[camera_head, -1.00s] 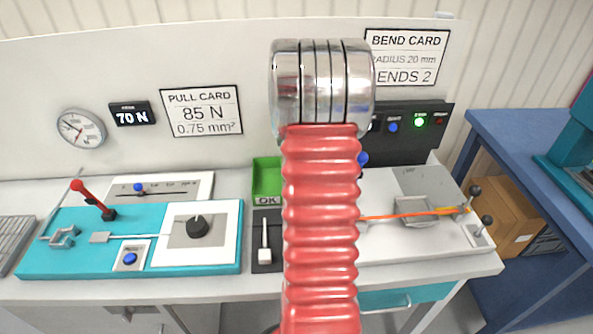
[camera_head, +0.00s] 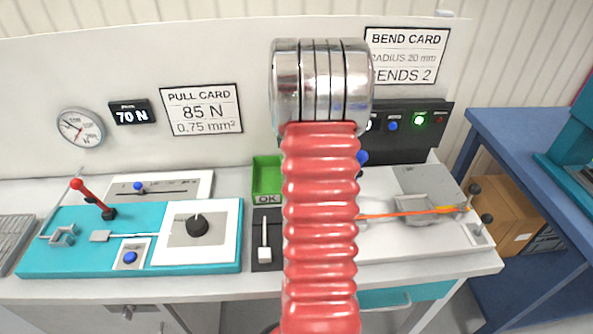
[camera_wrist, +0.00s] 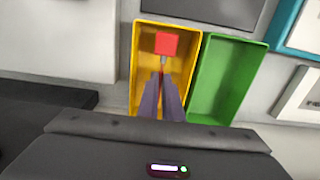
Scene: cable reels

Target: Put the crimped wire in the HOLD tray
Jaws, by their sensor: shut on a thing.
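My gripper (camera_wrist: 162,76) is shut on a small piece with a red block-like end (camera_wrist: 166,43) and a short grey stem, which looks like the crimped wire. In the wrist view it is over the yellow tray (camera_wrist: 139,68), within its outline; I cannot tell its height above the floor. The yellow tray's label does not show. A green tray (camera_wrist: 253,62) stands directly to its right; in the head view the green tray (camera_head: 266,175) is marked OK. My arm hides my gripper and the yellow tray in the head view.
A teal pull tester (camera_head: 60,262) stands left on the bench. A pale bend fixture (camera_head: 430,235) with an orange strand (camera_head: 400,213) across it stands right. A small slider panel (camera_head: 264,225) sits before the green tray. A blue table (camera_head: 510,130) is at far right.

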